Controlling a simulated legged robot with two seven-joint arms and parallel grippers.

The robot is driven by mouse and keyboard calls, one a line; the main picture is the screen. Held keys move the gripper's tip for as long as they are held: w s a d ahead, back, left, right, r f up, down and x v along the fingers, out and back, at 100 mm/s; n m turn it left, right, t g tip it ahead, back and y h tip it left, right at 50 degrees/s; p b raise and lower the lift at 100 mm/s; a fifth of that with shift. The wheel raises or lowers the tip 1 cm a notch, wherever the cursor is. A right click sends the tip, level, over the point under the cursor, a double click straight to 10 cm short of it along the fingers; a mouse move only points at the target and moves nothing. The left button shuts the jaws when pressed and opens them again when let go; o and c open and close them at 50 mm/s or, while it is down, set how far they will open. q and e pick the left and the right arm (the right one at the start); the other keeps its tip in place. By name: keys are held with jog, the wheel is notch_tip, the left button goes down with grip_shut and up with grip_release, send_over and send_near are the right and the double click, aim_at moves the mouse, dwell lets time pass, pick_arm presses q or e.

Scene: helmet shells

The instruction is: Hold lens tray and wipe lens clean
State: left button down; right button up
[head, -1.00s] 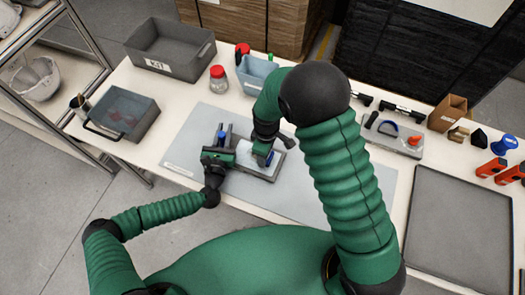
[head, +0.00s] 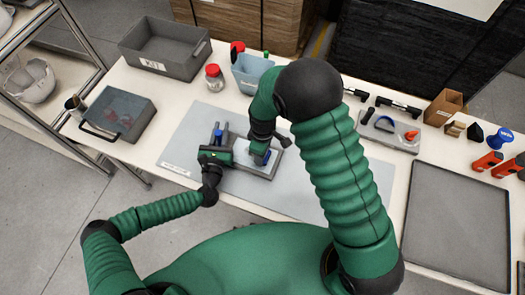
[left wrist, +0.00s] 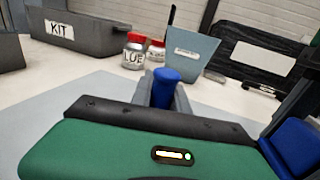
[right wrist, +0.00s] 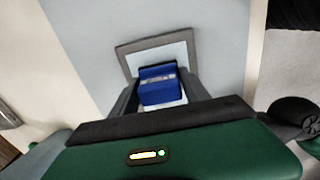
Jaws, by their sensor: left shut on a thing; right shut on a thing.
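The lens tray (head: 262,172) is a grey framed plate on the mat in the middle of the table. Its pale lens face (right wrist: 178,55) shows in the right wrist view. My left gripper (head: 217,146) is shut at the tray's left end, on its blue-knobbed handle (left wrist: 167,88). My right gripper (head: 261,148) is shut on a blue wiping block (right wrist: 157,86) with a white underside, over the tray. The block also shows at the right edge of the left wrist view (left wrist: 299,146). Whether it touches the lens is hard to tell.
Behind stand a grey KIT bin (head: 160,66), a red-lidded jar (head: 214,78) and a light-blue bin (head: 250,75). A grey box (head: 118,110) is at left. A small tool holder (head: 387,132) and an empty dark tray (head: 457,225) are at right. The mat (head: 335,190) has free room.

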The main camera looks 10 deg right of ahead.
aim_at(246, 153)
jog(key=shift+w+a, duration=0.65)
jog(key=shift+a, duration=0.25)
jog(key=shift+w+a, duration=0.6)
jog(key=shift+a, duration=0.35)
jog(key=shift+w+a, duration=0.65)
jog(key=shift+a, duration=0.25)
jog(key=shift+f, duration=0.4)
jog(key=shift+s+d, duration=0.65)
jog(key=shift+d, duration=0.25)
jog(key=shift+s+d, duration=0.6)
jog(key=shift+d, duration=0.35)
jog(key=shift+s+d, duration=0.65)
jog(key=shift+d, duration=0.25)
jog(key=shift+w+a, duration=0.65)
jog(key=shift+a, duration=0.25)
jog(key=shift+w+a, duration=0.6)
jog(key=shift+a, duration=0.35)
jog(key=shift+w+a, duration=0.65)
jog(key=shift+a, duration=0.25)
